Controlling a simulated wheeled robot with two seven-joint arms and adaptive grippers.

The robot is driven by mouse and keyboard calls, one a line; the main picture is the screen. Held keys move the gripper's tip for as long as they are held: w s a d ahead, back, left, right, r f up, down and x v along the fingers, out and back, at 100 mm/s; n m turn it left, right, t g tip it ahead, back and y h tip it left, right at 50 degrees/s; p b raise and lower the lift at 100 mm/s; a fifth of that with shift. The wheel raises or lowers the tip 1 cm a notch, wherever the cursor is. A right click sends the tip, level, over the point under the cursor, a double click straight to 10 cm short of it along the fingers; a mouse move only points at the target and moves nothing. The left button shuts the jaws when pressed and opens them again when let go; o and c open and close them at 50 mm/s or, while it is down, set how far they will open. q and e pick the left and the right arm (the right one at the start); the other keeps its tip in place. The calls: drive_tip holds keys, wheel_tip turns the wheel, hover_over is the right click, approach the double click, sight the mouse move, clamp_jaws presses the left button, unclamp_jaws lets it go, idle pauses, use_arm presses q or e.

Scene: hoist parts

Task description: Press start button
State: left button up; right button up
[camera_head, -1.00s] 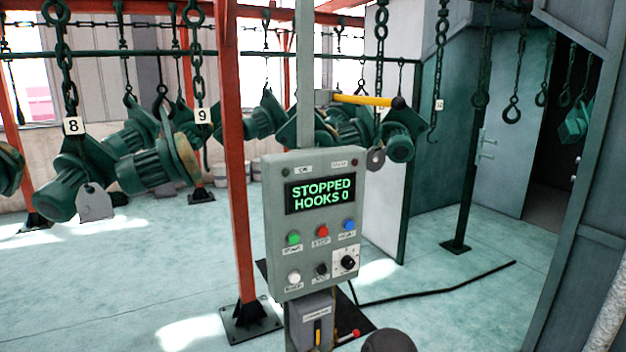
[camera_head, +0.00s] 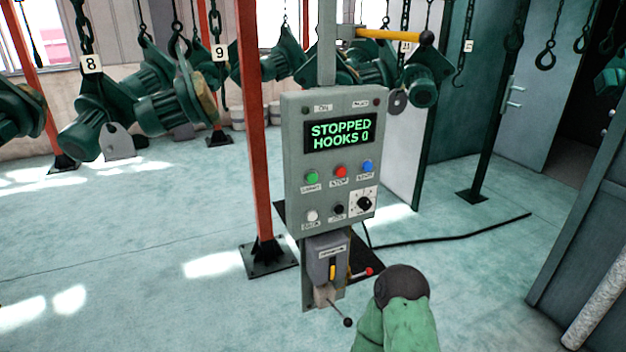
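A grey control box (camera_head: 297,135) stands on a post in the middle of the head view. Its display (camera_head: 340,133) reads "STOPPED HOOKS 0" in green letters. Below it is a row with a green button (camera_head: 312,177), a red button (camera_head: 341,172) and a blue button (camera_head: 367,166). The small label under the green button seems to read START. A lower row has a white button (camera_head: 312,216), a black button (camera_head: 338,208) and a black rotary knob (camera_head: 364,203).
A red upright (camera_head: 258,150) stands just left of the box. Green motors (camera_head: 165,110) hang on chains behind it. A lever with a black ball (camera_head: 347,322) sticks out low on the post. A black cable (camera_head: 450,238) lies on the floor. The floor at left is clear.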

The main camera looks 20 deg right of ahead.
clamp_jaws()
idle(1.3)
